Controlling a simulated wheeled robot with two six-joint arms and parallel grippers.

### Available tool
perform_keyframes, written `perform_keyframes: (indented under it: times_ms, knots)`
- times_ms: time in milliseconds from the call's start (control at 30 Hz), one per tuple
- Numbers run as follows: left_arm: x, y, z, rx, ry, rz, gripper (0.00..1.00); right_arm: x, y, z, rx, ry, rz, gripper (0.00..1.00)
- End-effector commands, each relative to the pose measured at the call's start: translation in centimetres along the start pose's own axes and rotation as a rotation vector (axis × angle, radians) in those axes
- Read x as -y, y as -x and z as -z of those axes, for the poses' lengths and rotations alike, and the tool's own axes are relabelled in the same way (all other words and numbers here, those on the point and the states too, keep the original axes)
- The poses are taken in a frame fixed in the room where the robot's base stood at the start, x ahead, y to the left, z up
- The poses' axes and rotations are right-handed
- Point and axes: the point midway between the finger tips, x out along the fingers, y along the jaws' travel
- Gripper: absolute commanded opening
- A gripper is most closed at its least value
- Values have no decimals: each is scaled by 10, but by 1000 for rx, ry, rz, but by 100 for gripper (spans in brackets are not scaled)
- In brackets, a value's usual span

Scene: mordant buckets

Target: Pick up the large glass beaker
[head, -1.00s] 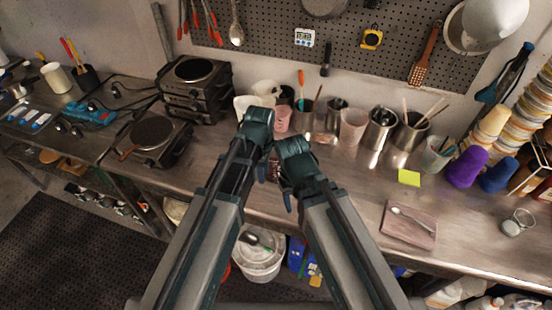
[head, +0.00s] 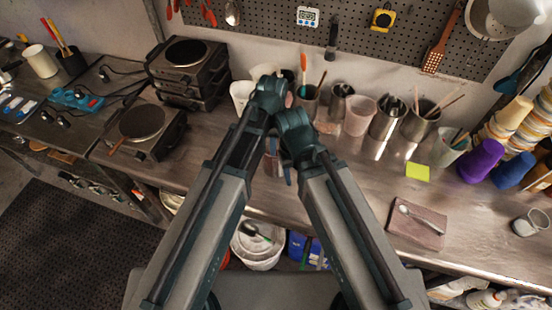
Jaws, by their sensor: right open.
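I cannot surely tell which vessel is the large glass beaker. A clear glass vessel (head: 531,222) stands at the right end of the bench. A pinkish translucent cup (head: 359,116) stands in the back row among metal pots. My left gripper (head: 268,92) is over the middle of the bench, in front of some pale containers; its fingers are hidden, so its opening does not show. My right gripper (head: 278,165) is just below and right of it, open, with its fingers pointing down. Both are well left of the clear glass vessel. Something reddish behind the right fingers is mostly hidden.
Hotplates (head: 187,72) stand stacked at the back left, with another (head: 142,128) in front. Metal pots (head: 388,118) with tools line the back. The bench between is fairly clear.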

Motion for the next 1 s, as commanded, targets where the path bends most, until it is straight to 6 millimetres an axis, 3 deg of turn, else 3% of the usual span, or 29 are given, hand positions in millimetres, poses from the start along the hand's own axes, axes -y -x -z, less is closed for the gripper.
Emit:
perform_keyframes:
  times_ms: [33,400,767,1000]
  knots:
    - [0,-13,0,0,0,0,39,1,-13,1,0,1,0,50]
    - [0,-65,0,0,-1,0,39,6,-65,4,0,10,-2,50]
    - [0,-74,-1,0,-1,0,39,7,-73,4,0,9,-2,50]
    - [2,-95,-4,0,-2,0,39,9,-94,6,0,9,-2,50]
